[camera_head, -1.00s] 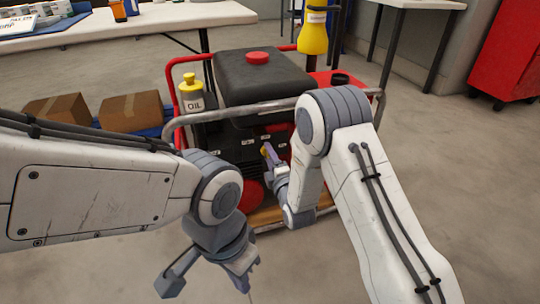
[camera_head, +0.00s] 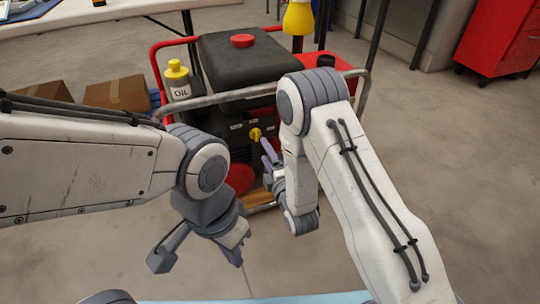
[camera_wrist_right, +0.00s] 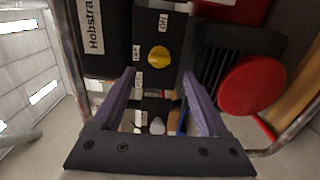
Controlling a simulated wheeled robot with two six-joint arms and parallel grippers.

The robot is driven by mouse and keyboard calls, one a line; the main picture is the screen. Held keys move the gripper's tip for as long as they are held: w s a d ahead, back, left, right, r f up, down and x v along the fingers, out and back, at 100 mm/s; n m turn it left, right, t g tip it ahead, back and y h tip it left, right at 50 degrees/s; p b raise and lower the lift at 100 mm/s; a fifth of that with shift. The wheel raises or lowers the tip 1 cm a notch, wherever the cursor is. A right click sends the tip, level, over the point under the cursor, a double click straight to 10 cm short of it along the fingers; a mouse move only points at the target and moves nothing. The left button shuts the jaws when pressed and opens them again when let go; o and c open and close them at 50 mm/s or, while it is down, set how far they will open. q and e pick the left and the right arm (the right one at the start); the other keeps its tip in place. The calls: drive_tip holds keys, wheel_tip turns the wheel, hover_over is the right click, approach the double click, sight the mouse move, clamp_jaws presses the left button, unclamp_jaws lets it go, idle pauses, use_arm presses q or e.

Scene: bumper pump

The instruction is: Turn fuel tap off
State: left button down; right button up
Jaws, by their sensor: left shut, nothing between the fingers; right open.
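The generator (camera_head: 240,68) has a black tank with a red cap and a tube frame. A yellow knob (camera_head: 255,134), seemingly the fuel tap, is on its dark front panel. In the right wrist view the yellow knob (camera_wrist_right: 158,54) lies beyond the fingertips, with small white labels around it, one reading ON and one apparently OFF. Its exact setting is hard to tell. My right gripper (camera_head: 269,153) is open, apart from the knob, just in front of it; both fingers (camera_wrist_right: 157,85) show in the wrist view. My left gripper (camera_head: 238,237) is shut and empty, low in front of the generator.
An oil bottle (camera_head: 177,80) stands at the generator's left. A red disc (camera_wrist_right: 252,86) is on its front. The frame tube (camera_head: 215,99) crosses above the panel. Cardboard boxes (camera_head: 117,94) lie at left. The floor at right (camera_head: 440,150) is clear.

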drive_tip(key=shift+v, duration=1.7)
drive_tip(key=s+a+r+m+g+h+p, duration=0.1)
drive_tip(key=s+a+r+m+g+p, duration=0.45)
drive_tip(key=r+m+g, duration=0.2)
drive_tip(key=s+d+r+m+g+h+p, duration=0.1)
drive_tip(key=s+d+r+m+g+p, duration=0.2)
drive_tip(key=s, duration=0.5)
drive_tip(key=s+d+r+m+g+h+p, duration=0.1)
drive_tip(key=s+r+m+g, duration=0.15)
drive_tip(key=s+r, duration=0.45)
drive_tip(key=s+d+r+m+g+h+p, duration=0.1)
drive_tip(key=s+d+r+g, duration=0.25)
drive_tip(key=s, duration=0.55)
wheel_tip(320, 180, up, 37)
drive_tip(key=p, duration=3.8)
drive_tip(key=shift+a+m+g+h, duration=0.25)
drive_tip(key=shift+m+g+h, duration=0.05)
drive_tip(key=shift+g, duration=0.05)
drive_tip(key=shift+s, duration=0.15)
